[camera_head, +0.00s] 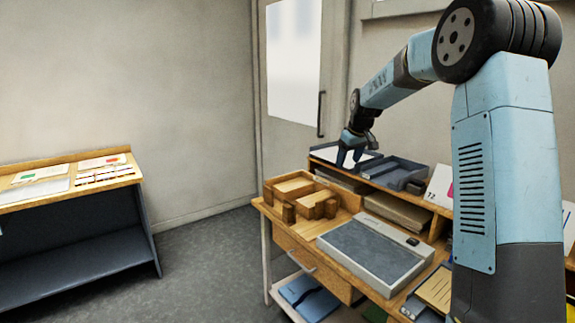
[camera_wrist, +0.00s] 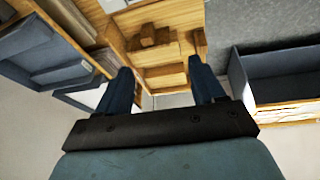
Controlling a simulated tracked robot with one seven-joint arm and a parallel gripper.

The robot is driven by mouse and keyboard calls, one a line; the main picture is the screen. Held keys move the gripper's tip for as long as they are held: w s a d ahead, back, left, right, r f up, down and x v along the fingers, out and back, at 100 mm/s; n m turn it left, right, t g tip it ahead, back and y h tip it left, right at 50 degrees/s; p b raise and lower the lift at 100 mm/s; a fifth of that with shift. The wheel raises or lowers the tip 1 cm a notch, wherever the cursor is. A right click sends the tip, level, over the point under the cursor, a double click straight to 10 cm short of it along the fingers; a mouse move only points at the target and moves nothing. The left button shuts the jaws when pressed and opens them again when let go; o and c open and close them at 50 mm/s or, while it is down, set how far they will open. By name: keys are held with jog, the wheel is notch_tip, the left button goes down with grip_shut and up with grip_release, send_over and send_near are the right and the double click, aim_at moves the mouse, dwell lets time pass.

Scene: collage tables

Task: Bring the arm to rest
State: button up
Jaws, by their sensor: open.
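My arm, light blue and dark grey, reaches from the right of the head view out over the far end of a wooden desk. My gripper (camera_head: 352,154) hangs at its end, in front of the grey paper trays on the desk's back shelf. In the wrist view my gripper (camera_wrist: 162,88) shows two dark blue fingers spread well apart. Nothing is between them. A wooden organizer (camera_wrist: 150,58) shows beyond the fingertips, some distance away.
The desk holds a wooden organizer (camera_head: 270,194), a grey flat device (camera_head: 375,250) and grey trays (camera_head: 396,172). A second table (camera_head: 70,180) with papers stands at the left. A door (camera_head: 290,80) is behind. The floor (camera_head: 205,260) between the tables is clear.

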jog(key=s+r+m, duration=0.1)
jog(key=s+r, duration=0.2)
jog(key=s, duration=0.6)
jog(key=s+r+m+h, duration=0.1)
jog(key=s+r, duration=0.3)
jog(key=s, duration=0.4)
jog(key=s+r+m, duration=0.1)
jog(key=s+r, duration=0.2)
jog(key=s, duration=0.6)
jog(key=s+d+f+m, duration=0.1)
jog(key=s+f, duration=0.1)
jog(key=s, duration=0.9)
jog(key=s+d+f+m+t, duration=0.1)
jog(key=s+f+m, duration=0.1)
jog(key=s, duration=0.9)
jog(key=shift+d+f+t, duration=0.15)
jog(key=shift+f+t, duration=0.05)
jog(key=shift+t, duration=0.1)
